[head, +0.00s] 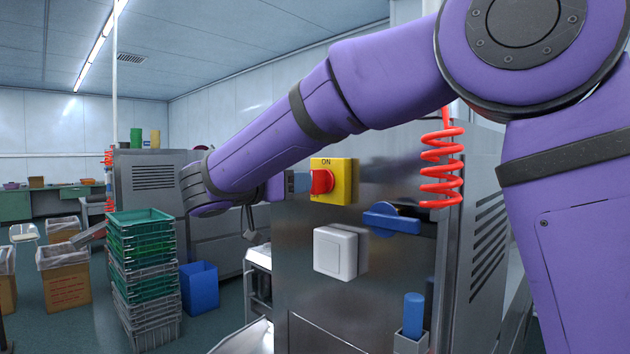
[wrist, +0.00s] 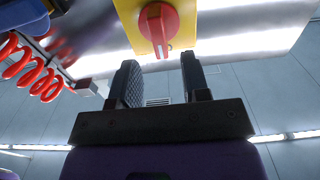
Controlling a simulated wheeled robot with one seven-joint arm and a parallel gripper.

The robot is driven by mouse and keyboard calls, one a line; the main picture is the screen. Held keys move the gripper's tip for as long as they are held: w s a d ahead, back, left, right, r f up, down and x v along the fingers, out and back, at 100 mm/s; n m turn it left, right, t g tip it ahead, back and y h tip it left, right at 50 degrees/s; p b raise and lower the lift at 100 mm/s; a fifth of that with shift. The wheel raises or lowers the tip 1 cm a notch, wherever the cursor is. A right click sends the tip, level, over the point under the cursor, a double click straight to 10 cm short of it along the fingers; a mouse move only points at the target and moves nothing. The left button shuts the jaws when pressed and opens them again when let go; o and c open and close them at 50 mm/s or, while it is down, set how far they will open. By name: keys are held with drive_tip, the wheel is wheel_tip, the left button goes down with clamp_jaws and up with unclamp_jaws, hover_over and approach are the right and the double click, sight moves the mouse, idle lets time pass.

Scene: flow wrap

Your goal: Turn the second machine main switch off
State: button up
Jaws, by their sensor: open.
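The main switch is a red rotary knob (head: 322,182) on a yellow plate (head: 345,182), mounted on a steel machine panel, with "ON" printed above the knob. The wrist view shows the knob (wrist: 158,22) and yellow plate (wrist: 186,22) at the top. My gripper (head: 305,182) is just left of the knob in the head view. In the wrist view my gripper (wrist: 160,72) is open, its two dark fingers apart with nothing between them. The knob lies just beyond the fingertips, roughly centred on the gap; I cannot tell if anything touches.
A blue lever handle (head: 392,219), white rocker switch (head: 335,251) and red coiled hose (head: 442,160) sit on or beside the panel near the switch. A blue cylinder (head: 413,310) stands lower. Stacked crates (head: 142,280) and a blue bin (head: 199,288) stand left.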

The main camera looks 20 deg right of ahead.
sight(315, 180)
drive_tip(key=shift+x, duration=3.05)
clamp_jaws()
